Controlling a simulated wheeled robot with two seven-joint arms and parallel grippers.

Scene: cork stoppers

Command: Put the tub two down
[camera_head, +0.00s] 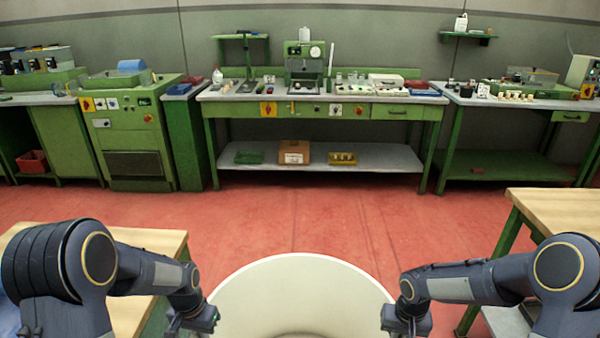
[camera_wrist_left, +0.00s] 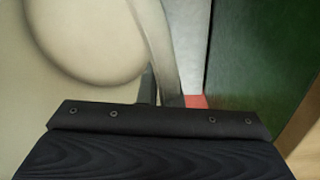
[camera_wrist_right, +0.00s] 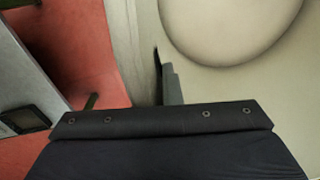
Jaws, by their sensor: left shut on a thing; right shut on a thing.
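A large round cream tub (camera_head: 300,264) is at the bottom centre of the head view, between my two arms. Its lower part is cut off by the frame edge. My left gripper (camera_head: 205,318) is shut on the tub's left wall. The wall (camera_wrist_left: 158,50) runs between its fingers in the left wrist view. My right gripper (camera_head: 397,316) is shut on the tub's right wall, and this wall (camera_wrist_right: 134,50) shows in the right wrist view. The inside of the tub looks empty where it shows. What is under the tub is hidden.
A wooden-topped table (camera_head: 150,240) stands close at the left, partly behind my left arm. Another wooden-topped table (camera_head: 560,205) stands at the right. Red floor (camera_head: 300,215) lies open ahead, up to a green workbench (camera_head: 320,97) with a low shelf (camera_head: 375,158).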

